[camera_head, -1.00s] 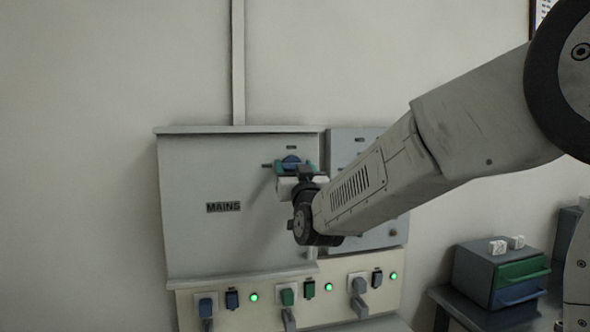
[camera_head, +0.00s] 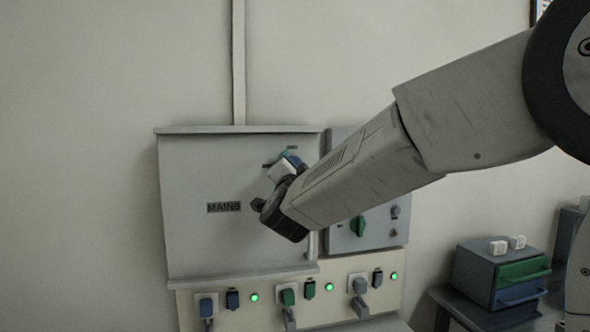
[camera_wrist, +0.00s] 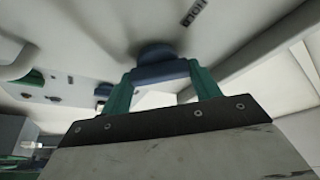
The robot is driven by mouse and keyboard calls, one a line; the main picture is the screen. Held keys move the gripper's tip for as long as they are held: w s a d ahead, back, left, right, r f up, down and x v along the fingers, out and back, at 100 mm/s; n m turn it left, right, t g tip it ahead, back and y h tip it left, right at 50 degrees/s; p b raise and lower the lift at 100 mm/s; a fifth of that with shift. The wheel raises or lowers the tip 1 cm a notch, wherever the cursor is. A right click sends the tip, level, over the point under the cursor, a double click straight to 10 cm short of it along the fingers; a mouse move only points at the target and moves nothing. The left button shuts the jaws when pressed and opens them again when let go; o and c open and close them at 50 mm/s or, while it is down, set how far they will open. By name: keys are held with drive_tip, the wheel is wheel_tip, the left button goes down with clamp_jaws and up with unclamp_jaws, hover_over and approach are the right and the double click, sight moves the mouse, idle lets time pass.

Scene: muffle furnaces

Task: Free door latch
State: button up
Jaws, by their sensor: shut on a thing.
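The grey MAINS cabinet door (camera_head: 205,240) stands upright on the wall and looks closed. Its blue latch knob (camera_wrist: 156,54) is near the door's upper right in the head view, mostly hidden by my wrist. In the wrist view, the green fingers of my gripper (camera_wrist: 163,73) close on both sides of the knob. In the head view my gripper (camera_head: 286,160) is small and tilted at the latch. The knob's exact angle is hard to read there.
Below runs a cream strip (camera_head: 330,312) with several plugs and green lamps. A drawer box (camera_head: 485,268) stands at the right. The wall left of the cabinet is clear.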

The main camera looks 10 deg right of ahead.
drive_tip(key=shift+r+m+g+h, duration=0.1)
drive_tip(key=shift+m+g, duration=0.45)
drive_tip(key=shift+m, duration=1)
drive_tip(key=shift+f+m+g+h, duration=0.1)
drive_tip(key=shift+m+g, duration=0.5)
drive_tip(key=shift+m, duration=0.9)
drive_tip(key=shift+r+m+g+h, duration=0.1)
drive_tip(key=shift+m+g, duration=0.45)
drive_tip(key=shift+m, duration=1)
drive_tip(key=o, duration=1)
drive_tip(key=v, duration=0.7)
drive_tip(key=shift+s+a, duration=0.15)
drive_tip(key=shift+s, duration=0.2)
